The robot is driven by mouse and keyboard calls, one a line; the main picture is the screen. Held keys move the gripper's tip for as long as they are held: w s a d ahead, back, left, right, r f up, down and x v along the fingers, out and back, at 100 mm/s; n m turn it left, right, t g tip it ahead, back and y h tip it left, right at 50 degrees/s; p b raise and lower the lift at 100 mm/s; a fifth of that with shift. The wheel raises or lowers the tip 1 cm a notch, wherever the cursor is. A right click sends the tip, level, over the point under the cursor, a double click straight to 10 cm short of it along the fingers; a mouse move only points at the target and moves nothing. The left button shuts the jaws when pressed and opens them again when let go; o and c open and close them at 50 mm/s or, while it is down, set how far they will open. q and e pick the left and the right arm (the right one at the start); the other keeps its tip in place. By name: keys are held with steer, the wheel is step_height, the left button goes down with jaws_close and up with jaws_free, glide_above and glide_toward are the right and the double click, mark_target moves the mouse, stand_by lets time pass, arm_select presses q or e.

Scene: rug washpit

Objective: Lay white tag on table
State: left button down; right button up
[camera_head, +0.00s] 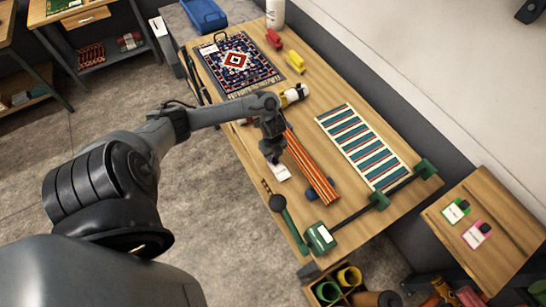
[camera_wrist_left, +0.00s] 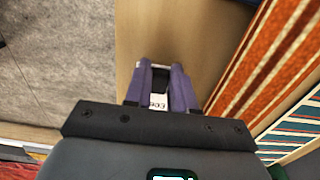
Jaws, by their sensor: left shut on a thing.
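My left gripper (camera_head: 273,155) is above the wooden table (camera_head: 318,98), near its front-left edge. It is shut on the white tag (camera_head: 280,173), which hangs below the fingers close to the tabletop. I cannot tell whether the tag touches the wood. My right gripper is not in view.
An orange striped bundle (camera_head: 312,170) lies just right of the gripper. A teal striped rug (camera_head: 365,145) lies farther right, and a patterned rug (camera_head: 237,62) at the back. A green clamp device (camera_head: 320,238) is at the near end.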

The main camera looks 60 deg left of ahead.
arm_select(q)
steer(key=shift+f, duration=0.9)
steer(key=shift+f, duration=0.1)
steer(key=shift+f, duration=0.1)
steer(key=c, duration=0.9)
jaws_free()
steer(key=shift+c, duration=0.2)
